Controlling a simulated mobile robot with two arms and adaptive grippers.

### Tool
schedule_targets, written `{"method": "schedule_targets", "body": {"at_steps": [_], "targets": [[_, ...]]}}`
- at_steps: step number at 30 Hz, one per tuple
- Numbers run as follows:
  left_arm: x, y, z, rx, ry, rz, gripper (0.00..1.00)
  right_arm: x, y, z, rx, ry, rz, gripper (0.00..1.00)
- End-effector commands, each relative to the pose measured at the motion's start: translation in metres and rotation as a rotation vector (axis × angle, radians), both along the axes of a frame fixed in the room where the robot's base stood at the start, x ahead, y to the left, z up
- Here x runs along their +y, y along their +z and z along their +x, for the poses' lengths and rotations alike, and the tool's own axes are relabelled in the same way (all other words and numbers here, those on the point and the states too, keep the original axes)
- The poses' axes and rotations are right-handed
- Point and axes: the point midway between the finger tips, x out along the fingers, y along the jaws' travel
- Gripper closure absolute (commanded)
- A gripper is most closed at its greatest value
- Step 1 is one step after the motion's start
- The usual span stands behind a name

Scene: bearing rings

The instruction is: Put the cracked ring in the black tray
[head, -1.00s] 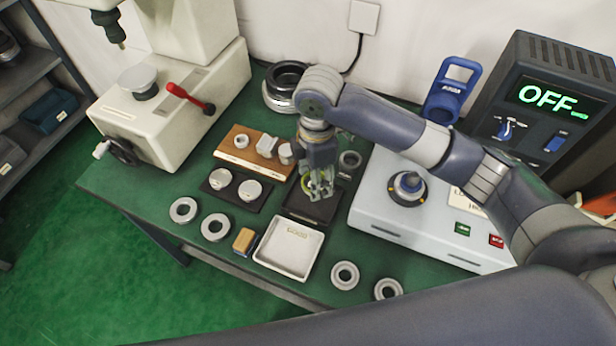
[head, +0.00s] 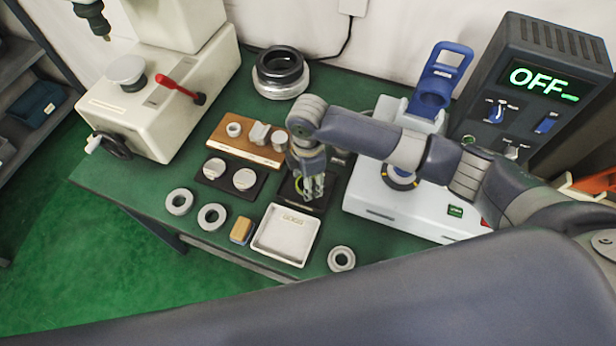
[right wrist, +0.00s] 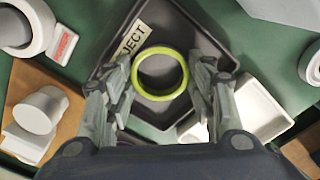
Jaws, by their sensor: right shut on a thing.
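My right gripper (head: 312,192) is over the black tray (head: 288,191) near the middle of the bench. In the right wrist view the gripper (right wrist: 162,82) is shut on a yellow-green ring (right wrist: 161,96), with a finger on each side. The ring lies flat to the view, within the outline of the black tray (right wrist: 184,36), which has a "REJECT" label. I cannot tell whether the ring touches the tray floor. No crack can be made out on it. In the head view the fingers hide much of the ring. My left gripper is not in view.
A white tray (head: 286,236) stands just in front of the black tray. Grey rings (head: 179,201) lie on the green bench to both sides. A wooden block stand (head: 245,144), a dark plate with two discs (head: 233,178) and a pale machine (head: 397,205) stand close by.

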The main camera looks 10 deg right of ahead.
Motion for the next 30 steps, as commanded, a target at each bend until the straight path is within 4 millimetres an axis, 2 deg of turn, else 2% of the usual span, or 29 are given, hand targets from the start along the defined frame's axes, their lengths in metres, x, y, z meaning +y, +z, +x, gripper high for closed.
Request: {"method": "schedule_targets", "body": {"at_steps": [6, 7, 8, 14, 20, 23, 30], "targets": [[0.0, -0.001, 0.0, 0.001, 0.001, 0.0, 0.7, 0.0, -0.002, 0.0, 0.0, -0.001, 0.0, 0.75], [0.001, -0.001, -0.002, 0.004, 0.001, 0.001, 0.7, 0.0, -0.002, 0.0, 0.0, -0.001, -0.001, 0.45], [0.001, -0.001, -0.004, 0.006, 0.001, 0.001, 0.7, 0.0, -0.002, 0.0, 0.0, -0.001, -0.001, 0.41], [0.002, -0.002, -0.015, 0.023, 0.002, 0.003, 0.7, 0.0, -0.002, 0.0, 0.0, -0.001, -0.001, 0.41], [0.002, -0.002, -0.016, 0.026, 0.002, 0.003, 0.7, 0.0, 0.003, 0.001, -0.001, 0.0, 0.0, 0.41], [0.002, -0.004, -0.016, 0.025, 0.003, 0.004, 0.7, 0.0, 0.014, 0.002, -0.004, 0.0, 0.001, 0.41], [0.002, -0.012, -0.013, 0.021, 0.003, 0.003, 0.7, 0.0, 0.065, 0.002, -0.006, 0.0, 0.002, 0.41]]}}
